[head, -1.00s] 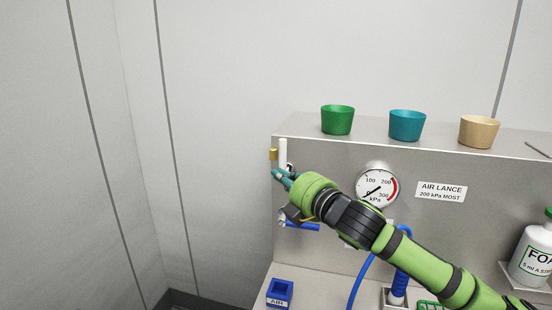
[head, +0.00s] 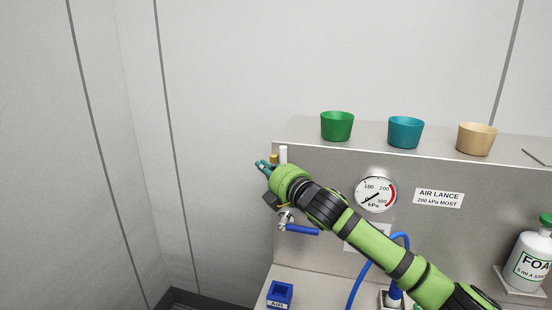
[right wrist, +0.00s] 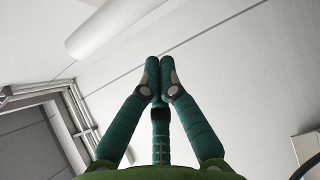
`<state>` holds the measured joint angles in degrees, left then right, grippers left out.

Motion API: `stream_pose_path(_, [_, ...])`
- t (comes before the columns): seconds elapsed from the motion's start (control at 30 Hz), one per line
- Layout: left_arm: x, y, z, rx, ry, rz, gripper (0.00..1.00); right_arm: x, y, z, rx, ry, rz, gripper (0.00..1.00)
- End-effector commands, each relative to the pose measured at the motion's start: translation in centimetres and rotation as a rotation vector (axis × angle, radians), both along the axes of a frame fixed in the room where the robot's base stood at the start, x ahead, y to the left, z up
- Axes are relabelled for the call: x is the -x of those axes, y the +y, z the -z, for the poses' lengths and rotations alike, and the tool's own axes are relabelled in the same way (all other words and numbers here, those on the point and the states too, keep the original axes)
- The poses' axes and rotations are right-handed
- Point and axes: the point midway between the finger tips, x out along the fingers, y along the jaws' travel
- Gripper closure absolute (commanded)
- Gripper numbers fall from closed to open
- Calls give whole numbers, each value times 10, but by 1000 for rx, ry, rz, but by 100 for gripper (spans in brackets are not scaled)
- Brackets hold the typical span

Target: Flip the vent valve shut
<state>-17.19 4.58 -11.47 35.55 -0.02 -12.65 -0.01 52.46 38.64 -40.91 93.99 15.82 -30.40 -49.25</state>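A white upright lever (head: 283,154) with a small brass fitting (head: 273,158) beside it is at the panel's upper left edge; its lower part is hidden behind my right gripper. A lower valve has a blue handle (head: 302,230) lying level. No label shows which one is the vent valve. My right gripper (head: 262,167) is at the panel's left edge, just beside and below the brass fitting. In the right wrist view its fingers (right wrist: 160,68) are shut together with nothing between them. Contact with the lever cannot be told. My left gripper is not in view.
A pressure gauge (head: 375,194) and an AIR LANCE sign (head: 439,198) are on the steel panel (head: 465,235). Green (head: 337,126), teal (head: 405,132) and tan (head: 476,138) cups stand on top. A blue AIR block (head: 279,293) and foam bottle (head: 530,258) stand below. Left of the panel is free.

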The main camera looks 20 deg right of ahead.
Motion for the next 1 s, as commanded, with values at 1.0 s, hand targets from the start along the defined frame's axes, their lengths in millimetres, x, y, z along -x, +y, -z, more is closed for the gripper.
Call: stream_pose_path(1.0, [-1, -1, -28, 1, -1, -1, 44, -6, -31, 2, -12, -8, 0, 100])
